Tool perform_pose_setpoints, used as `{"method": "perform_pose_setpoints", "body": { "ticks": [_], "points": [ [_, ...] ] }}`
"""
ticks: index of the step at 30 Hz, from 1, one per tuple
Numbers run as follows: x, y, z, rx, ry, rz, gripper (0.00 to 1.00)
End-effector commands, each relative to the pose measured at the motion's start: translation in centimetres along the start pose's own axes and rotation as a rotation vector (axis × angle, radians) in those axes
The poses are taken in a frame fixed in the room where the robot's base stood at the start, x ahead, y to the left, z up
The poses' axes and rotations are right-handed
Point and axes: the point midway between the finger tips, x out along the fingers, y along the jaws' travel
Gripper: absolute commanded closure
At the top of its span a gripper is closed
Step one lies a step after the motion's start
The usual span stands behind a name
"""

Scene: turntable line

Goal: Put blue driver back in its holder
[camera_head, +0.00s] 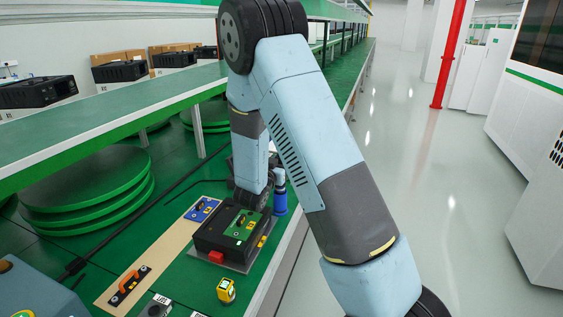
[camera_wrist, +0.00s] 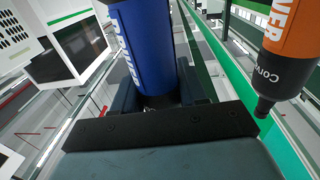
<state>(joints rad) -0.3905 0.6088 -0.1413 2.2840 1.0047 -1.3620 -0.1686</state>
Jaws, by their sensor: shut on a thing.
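The blue driver (camera_wrist: 145,45) fills the top middle of the wrist view, and my gripper (camera_wrist: 158,88) is shut on it there. In the head view the blue driver (camera_head: 280,200) shows upright beside the dark end of my arm, by the right edge of the green bench. My fingers are largely hidden by my arm in the head view. I cannot make out the driver's holder in either view.
An orange driver (camera_wrist: 288,40) with a dark lower end is at the right of the wrist view, apart from the blue one. A black case (camera_head: 215,236) is on the bench (camera_head: 178,285) left of the blue driver. Stacked green discs (camera_head: 85,180) stand further left. A yellow tool (camera_head: 226,290) lies in front.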

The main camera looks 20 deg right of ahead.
Motion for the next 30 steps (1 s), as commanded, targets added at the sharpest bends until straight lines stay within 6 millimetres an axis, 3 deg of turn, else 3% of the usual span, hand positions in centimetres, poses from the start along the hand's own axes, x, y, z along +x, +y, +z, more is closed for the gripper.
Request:
{"method": "perform_pose_setpoints", "body": {
  "ticks": [20,21,30],
  "points": [
    [0.0,0.0,1.6,0.0,0.001,0.0,1.0],
    [0.0,0.0,1.6,0.0,0.001,0.0,0.57],
    [0.0,0.0,1.6,0.0,0.0,0.0,0.28]
  ]
}}
